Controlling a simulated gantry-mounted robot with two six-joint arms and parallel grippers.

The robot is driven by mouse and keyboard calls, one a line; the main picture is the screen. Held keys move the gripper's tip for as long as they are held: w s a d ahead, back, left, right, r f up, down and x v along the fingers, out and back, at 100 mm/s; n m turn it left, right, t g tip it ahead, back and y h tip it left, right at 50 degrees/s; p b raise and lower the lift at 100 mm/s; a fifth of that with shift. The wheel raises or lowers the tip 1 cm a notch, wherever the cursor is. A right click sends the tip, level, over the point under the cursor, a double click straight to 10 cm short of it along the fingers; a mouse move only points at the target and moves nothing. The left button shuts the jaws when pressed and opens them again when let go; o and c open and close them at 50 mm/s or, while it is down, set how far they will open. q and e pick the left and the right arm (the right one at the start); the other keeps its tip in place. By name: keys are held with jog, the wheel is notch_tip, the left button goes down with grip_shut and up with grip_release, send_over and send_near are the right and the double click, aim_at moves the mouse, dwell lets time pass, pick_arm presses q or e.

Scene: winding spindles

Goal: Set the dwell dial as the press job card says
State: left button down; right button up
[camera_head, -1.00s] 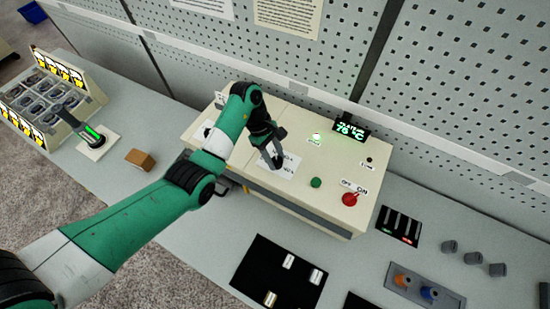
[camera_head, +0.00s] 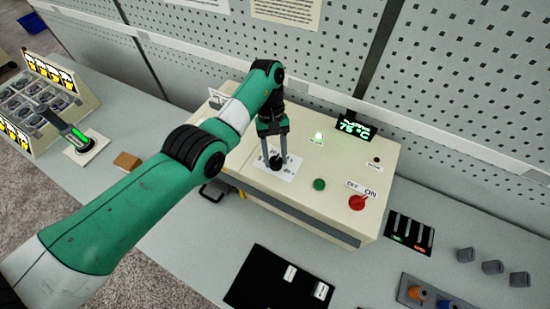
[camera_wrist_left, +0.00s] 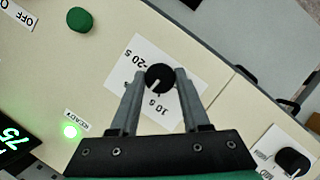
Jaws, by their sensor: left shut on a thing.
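The dwell dial (camera_wrist_left: 159,77) is a round black knob with a white pointer line on a white label (camera_wrist_left: 182,67) printed with seconds marks, among them 10 s and 20 s. In the wrist view its pointer slants down and left. My left gripper (camera_head: 274,155) reaches down onto it from above. In the left wrist view its two fingers (camera_wrist_left: 160,83) are on either side of the knob, shut on it. Sheets of printed paper (camera_head: 288,10) hang on the back wall, cut off by the frame edge; their text is too small to read. My right gripper is not in view.
The cream press panel (camera_head: 330,205) also carries a green button (camera_head: 319,184), a red OFF/ON switch (camera_head: 357,202), a lit green lamp (camera_head: 319,136) and a display (camera_head: 354,126) reading about 75 °C. Another black knob (camera_wrist_left: 292,161) is nearby. A black mat (camera_head: 262,283) lies in front.

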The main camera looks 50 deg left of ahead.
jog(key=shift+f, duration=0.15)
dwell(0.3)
pick_arm(q)
jog(key=shift+c, duration=1.9)
grip_release()
jog(key=shift+r, duration=0.1)
